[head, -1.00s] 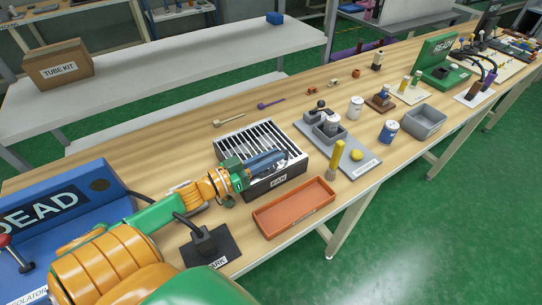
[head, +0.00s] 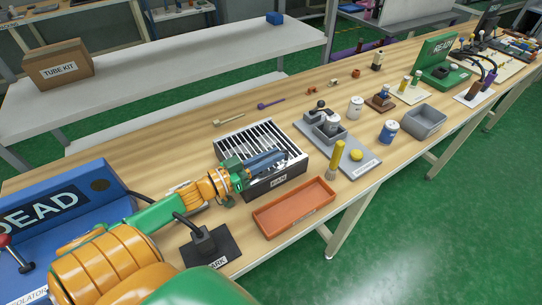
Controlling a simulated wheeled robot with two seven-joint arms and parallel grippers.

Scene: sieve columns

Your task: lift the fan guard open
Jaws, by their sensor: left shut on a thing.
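The fan (head: 279,182) is a dark box on the wooden bench, with a label on its front face. Its guard (head: 246,139) is a grille of pale bars across the top, lying about level. My left gripper (head: 276,160) reaches over the front right part of the guard from the left. Its blue-grey fingers are together on the guard. The exact spot of contact is hidden by the fingers. My right gripper is not in view.
An orange tray (head: 294,208) stands just in front of the fan. A black block on a dark mat (head: 222,250) is at front left. A blue DEAD box (head: 60,215) stands at far left.

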